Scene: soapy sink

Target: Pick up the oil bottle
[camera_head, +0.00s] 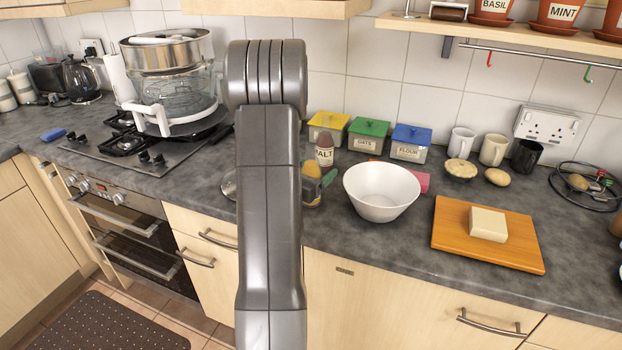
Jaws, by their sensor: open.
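My own grey arm stands upright across the middle of the view and hides part of the counter. My gripper cannot be made out. A small amber-yellow thing (314,195) shows just right of my arm, partly hidden behind it. It may be the oil bottle, but its shape and label cannot be read. A bottle labelled as salt (324,151), with a brown cap, stands upright behind it, in front of the yellow-lidded box.
A white bowl (381,194) stands close to the right. Beyond it is a wooden board (455,238) with a pale block (488,225). Lidded boxes (409,144) and mugs line the back. A steamer (168,85) stands on the hob at left. The front counter edge is mostly clear.

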